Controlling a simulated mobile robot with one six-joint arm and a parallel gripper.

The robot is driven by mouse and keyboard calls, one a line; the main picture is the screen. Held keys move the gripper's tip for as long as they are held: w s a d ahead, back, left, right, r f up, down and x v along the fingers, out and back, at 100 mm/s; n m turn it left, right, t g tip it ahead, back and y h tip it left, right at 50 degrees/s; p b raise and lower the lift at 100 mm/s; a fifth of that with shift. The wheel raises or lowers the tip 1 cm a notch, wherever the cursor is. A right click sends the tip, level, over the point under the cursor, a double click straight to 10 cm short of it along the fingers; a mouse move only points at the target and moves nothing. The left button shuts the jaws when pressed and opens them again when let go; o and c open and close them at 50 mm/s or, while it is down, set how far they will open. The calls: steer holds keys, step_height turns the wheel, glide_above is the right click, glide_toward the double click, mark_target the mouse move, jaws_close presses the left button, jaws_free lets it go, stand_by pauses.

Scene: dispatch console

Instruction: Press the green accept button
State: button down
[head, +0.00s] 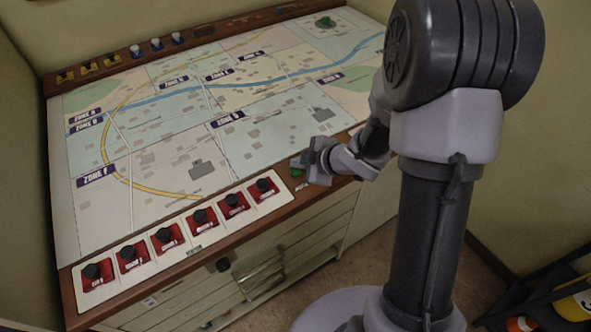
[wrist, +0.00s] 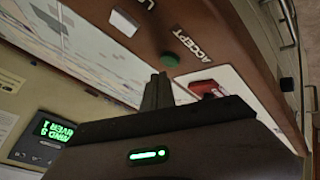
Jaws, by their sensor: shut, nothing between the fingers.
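The green accept button (wrist: 170,60) is a small round button on the brown wooden edge, beside the printed word ACCEPT, in the wrist view. In the head view only a bit of green (head: 297,173) shows by my gripper (head: 299,164), which partly hides it. My gripper's fingers (wrist: 158,80) are shut and empty. In the wrist view their tips are just below and left of the button in the picture. I cannot tell whether they touch it.
Red panels with black knobs (head: 203,217) line the console's front edge, left of my gripper. The map board (head: 170,140) fills the console top. Switches (head: 157,43) line its back edge. A dark display with green text (wrist: 50,137) shows in the wrist view.

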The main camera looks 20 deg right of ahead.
steer(key=shift+r+p, duration=2.15)
steer(key=shift+r, duration=0.25)
steer(key=shift+r, duration=0.1)
step_height(320, 180, up, 8)
steer(key=p, duration=0.8)
glide_above(298, 174)
